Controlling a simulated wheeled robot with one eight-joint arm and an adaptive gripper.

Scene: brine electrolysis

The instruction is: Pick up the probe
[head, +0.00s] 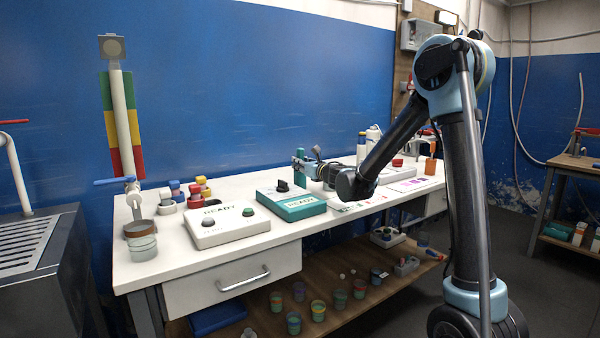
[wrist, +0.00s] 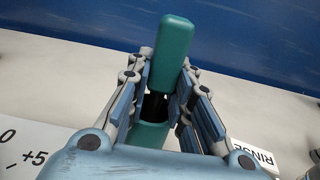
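The probe is probably the upright teal piece (wrist: 173,52) in the wrist view, standing between the fingers of my gripper (wrist: 165,75). A dark narrower part shows below it, then more teal lower down. The finger pads lie close on both sides, and I cannot tell whether they touch it. In the head view my gripper (head: 309,168) is low over the far side of the white bench, reaching left to a small teal upright piece (head: 299,155). The fingers partly hide this piece there.
On the white bench (head: 160,279), a teal box with a black knob (head: 291,206) and a white box with a green button (head: 228,226) stand in front. Coloured caps (head: 196,190) and a jar (head: 142,246) are left. Bottles (head: 373,135) stand behind my arm. The blue wall is close behind.

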